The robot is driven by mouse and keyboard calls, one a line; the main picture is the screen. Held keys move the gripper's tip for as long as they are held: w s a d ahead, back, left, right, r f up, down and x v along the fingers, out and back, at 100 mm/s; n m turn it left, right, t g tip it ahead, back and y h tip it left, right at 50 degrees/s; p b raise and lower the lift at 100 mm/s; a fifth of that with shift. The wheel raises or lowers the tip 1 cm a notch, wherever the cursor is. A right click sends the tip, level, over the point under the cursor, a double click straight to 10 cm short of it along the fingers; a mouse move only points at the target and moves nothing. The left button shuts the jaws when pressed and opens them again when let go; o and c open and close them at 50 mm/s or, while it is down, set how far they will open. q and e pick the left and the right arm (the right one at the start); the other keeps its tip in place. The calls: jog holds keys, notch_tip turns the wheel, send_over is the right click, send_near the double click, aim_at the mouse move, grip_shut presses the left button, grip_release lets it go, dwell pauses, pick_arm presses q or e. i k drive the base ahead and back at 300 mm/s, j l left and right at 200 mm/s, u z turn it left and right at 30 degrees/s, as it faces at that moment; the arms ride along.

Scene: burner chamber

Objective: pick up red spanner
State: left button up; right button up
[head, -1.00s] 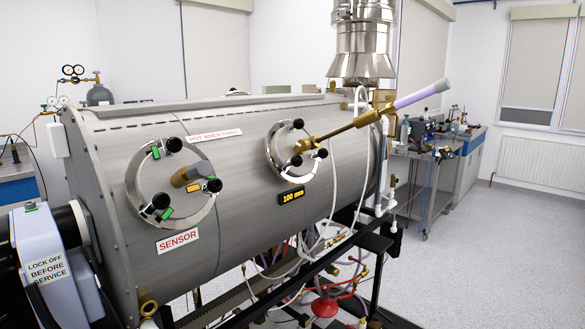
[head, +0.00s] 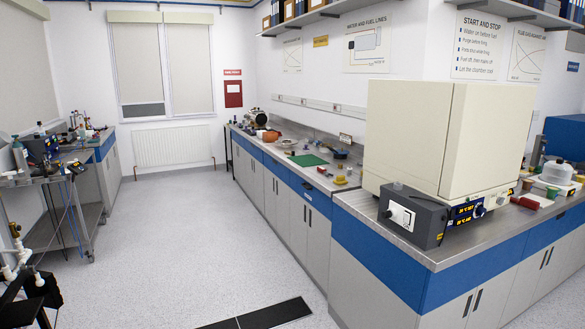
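I cannot make out a red spanner for certain in the head view. A small red item (head: 321,170) lies on the long bench beside the green mat (head: 308,160), too small to identify. Another red piece (head: 525,202) lies on the near bench to the right, and its shape does not clearly read as a spanner. Neither of my grippers is in view.
The long bench (head: 270,160) with blue drawers turns a corner at the right. A large cream cabinet (head: 420,135) and a grey control box (head: 412,215) stand there. A trolley (head: 75,205) stands at left. The floor (head: 190,235) between is mostly clear.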

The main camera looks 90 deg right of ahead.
aim_at(321, 169)
jog(key=z, duration=0.95)
